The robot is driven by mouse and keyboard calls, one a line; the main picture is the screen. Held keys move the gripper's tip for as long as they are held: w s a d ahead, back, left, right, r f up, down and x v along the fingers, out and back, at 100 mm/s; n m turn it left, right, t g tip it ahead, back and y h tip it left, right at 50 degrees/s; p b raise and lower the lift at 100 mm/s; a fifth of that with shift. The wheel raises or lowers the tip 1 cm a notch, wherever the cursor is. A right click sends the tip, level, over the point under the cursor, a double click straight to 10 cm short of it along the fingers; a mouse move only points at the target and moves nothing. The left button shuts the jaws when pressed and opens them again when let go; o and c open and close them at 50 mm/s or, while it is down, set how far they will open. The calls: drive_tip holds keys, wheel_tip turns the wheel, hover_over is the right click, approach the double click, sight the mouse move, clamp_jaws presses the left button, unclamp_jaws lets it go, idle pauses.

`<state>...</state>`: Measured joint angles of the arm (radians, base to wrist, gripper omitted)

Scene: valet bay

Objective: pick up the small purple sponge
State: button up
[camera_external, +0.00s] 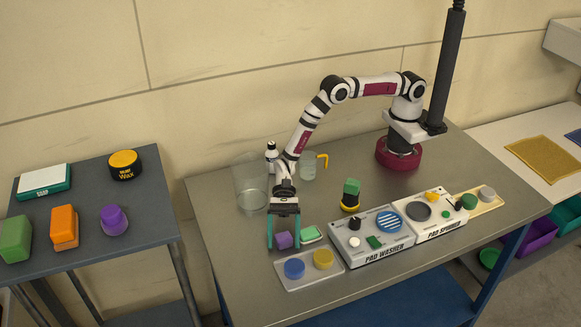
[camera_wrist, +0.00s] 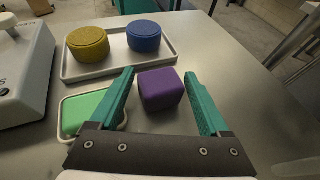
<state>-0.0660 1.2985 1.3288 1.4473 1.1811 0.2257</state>
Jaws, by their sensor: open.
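The small purple sponge (camera_external: 283,240) is a purple cube on the grey metal table, near its front left. In the wrist view the purple sponge (camera_wrist: 160,89) lies between the two teal fingers, toward their tips. My gripper (camera_external: 284,246) is open and low over the table, with one finger on each side of the sponge.
A green sponge in a pale dish (camera_wrist: 92,112) lies close beside the left finger. A white tray (camera_wrist: 118,63) holding yellow and blue round pads stands just beyond the sponge. The pad washer (camera_external: 372,238) is to the right. A clear container (camera_external: 250,185) stands behind my gripper.

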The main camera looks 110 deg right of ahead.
drive_tip(key=c, duration=1)
drive_tip(key=shift+r, duration=0.1)
